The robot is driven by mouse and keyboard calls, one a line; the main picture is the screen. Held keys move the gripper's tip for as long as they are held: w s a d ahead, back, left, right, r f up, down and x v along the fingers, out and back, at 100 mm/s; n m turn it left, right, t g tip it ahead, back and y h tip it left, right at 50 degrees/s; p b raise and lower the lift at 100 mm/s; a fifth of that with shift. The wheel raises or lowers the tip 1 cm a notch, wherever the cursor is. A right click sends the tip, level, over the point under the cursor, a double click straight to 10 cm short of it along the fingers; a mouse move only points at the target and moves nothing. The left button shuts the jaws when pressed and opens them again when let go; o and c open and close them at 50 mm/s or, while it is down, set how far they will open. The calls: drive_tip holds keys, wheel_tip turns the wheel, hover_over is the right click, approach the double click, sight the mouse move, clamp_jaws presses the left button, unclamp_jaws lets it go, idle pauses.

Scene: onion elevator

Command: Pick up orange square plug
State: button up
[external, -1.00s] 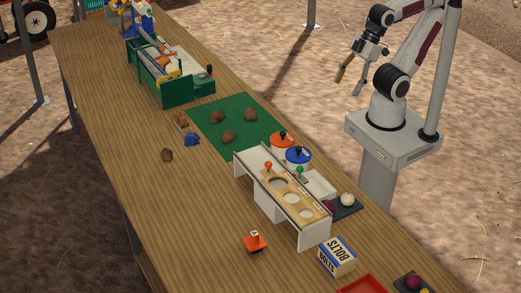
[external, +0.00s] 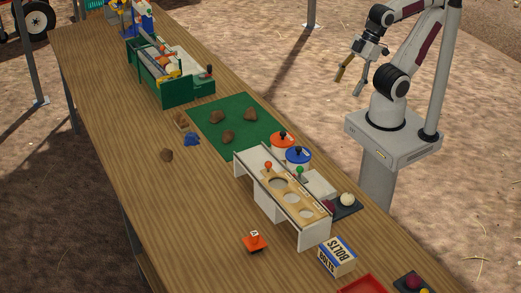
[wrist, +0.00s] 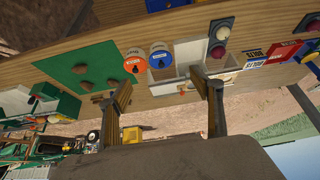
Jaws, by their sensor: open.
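The orange square plug (external: 255,243) lies on the wooden table in the external view, left of the bolts box. It has a flat square base with a small upright part on top carrying a white label. I cannot make it out in the wrist view. My gripper (external: 351,83) is open and empty, held high beyond the table's right edge, far from the plug. Its two spread fingers also show in the wrist view (wrist: 160,78).
A white stand with round holes (external: 314,229) is behind the plug, and a bolts box (external: 338,256) is to its right. A red tray (external: 364,285) is at the front. A green mat (external: 205,113) holds brown lumps. The table left of the plug is clear.

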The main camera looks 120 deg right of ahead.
drive_tip(key=shift+w+r, duration=0.1)
drive_tip(key=shift+w, duration=0.05)
drive_tip(key=n+y, duration=0.2)
drive_tip(key=y, duration=0.1)
hover_over(255, 232)
drive_tip(key=s+d, duration=0.9)
drive_tip(key=s, duration=0.3)
wheel_tip(255, 232, down, 7)
drive_tip(key=shift+n, duration=0.3)
drive_tip(key=shift+w+a+r+x, duration=0.2)
drive_tip(key=shift+a+x, duration=0.25)
drive_tip(key=shift+x, duration=2.45)
drive_tip(key=shift+w+a+r+x, duration=0.1)
drive_tip(key=shift+a+r+x, duration=0.25)
drive_tip(key=shift+x, duration=2.5)
drive_tip(key=shift+w+a+r+x, duration=0.15)
drive_tip(key=shift+a+x, duration=0.4)
drive_tip(key=shift+x, duration=2.35)
drive_tip(key=shift+w+f, duration=0.1)
drive_tip(key=shift+f, duration=0.1)
drive_tip(key=shift+x, duration=1.15)
